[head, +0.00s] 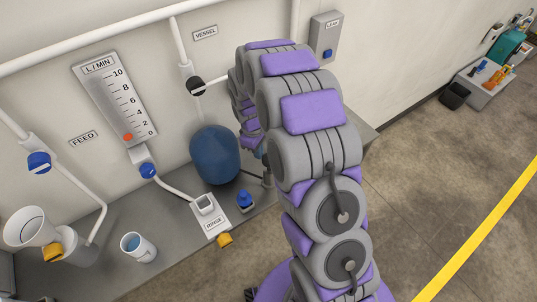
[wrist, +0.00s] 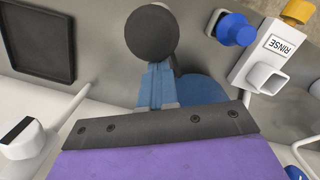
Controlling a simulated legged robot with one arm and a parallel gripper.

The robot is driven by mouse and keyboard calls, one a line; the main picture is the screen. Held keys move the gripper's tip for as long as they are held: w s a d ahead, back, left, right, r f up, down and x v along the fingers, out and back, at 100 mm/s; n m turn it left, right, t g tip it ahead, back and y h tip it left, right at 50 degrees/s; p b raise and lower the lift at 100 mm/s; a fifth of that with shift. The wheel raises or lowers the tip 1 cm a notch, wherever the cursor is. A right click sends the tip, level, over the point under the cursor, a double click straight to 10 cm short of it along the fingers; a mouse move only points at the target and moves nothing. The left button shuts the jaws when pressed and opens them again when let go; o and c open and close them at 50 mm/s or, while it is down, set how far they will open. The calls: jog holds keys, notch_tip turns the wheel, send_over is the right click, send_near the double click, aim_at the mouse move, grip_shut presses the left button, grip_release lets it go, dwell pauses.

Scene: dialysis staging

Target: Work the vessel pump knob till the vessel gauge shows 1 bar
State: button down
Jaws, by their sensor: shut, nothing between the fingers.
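The vessel (head: 215,155) is a dark blue rounded tank on the grey bench; part of it shows behind the gripper in the wrist view (wrist: 205,92). In the wrist view a round dark knob (wrist: 152,35) lies just beyond the fingertips; it looks like the pump knob. My gripper (wrist: 155,68) is shut and empty, its blue fingers pointing at the knob. I cannot tell whether they touch it. A black round part (head: 196,85) sits on the pipe below the VESSEL label. No gauge reading is legible.
A white RINSE unit (head: 210,220) and a blue knob (head: 245,200) stand close to the vessel. The L/MIN flow meter (head: 115,97), a cup (head: 138,247) and a jug (head: 30,230) are left. The LEAK box (head: 325,40) is on the wall. Open floor lies right.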

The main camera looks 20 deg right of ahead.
notch_tip(320, 180, up, 17)
jog(key=w+a, duration=0.1)
jog(key=shift+a+p, duration=0.15)
jog(key=shift+p, duration=0.25)
jog(key=shift+w+r, duration=0.1)
jog(key=shift+w, duration=0.05)
dwell(0.4)
jog(key=s+d+f+m+g+b, duration=0.1)
jog(key=s+m+b, duration=0.6)
jog(key=s, duration=3)
jog(key=shift+s+d+f+m+y, duration=0.15)
jog(key=shift+d+f+m+y, duration=0.25)
jog(key=shift+d+f+m, duration=0.5)
jog(key=shift+d+r, duration=0.2)
